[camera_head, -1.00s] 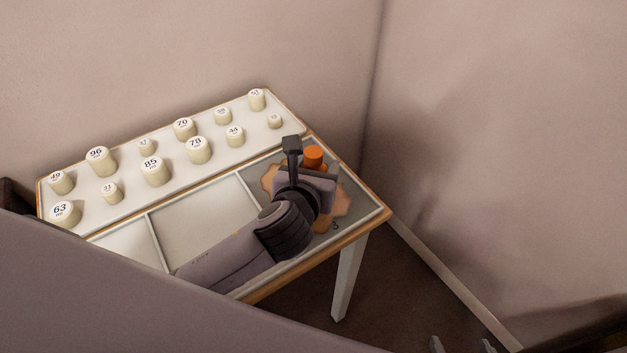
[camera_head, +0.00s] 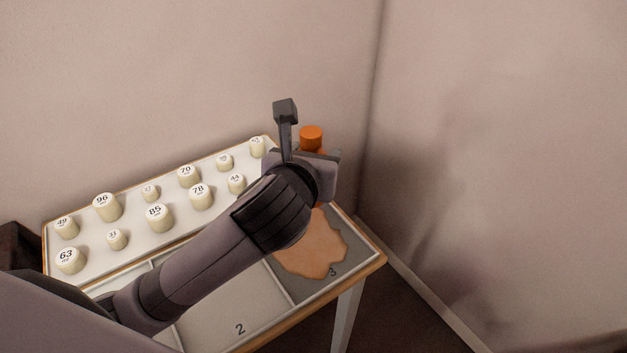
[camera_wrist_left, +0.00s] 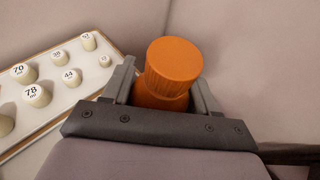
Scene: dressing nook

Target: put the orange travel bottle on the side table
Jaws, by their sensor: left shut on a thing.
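The orange travel bottle (camera_head: 312,137) shows its ribbed cap above my left gripper (camera_head: 313,155). In the left wrist view the bottle (camera_wrist_left: 173,68) stands between the two fingers of the left gripper (camera_wrist_left: 165,95), which is shut on it. Its lower part is hidden behind the gripper. The gripper holds the bottle up above the table's right end. My right gripper is not in view. I cannot tell which piece of furniture is the side table.
A table holds a raised white shelf (camera_head: 130,227) with several numbered cream weights. Its front has sections marked 2 (camera_head: 222,318) and 3 (camera_head: 353,268); an orange-brown flat patch (camera_head: 312,250) lies in section 3. Walls stand close behind and right.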

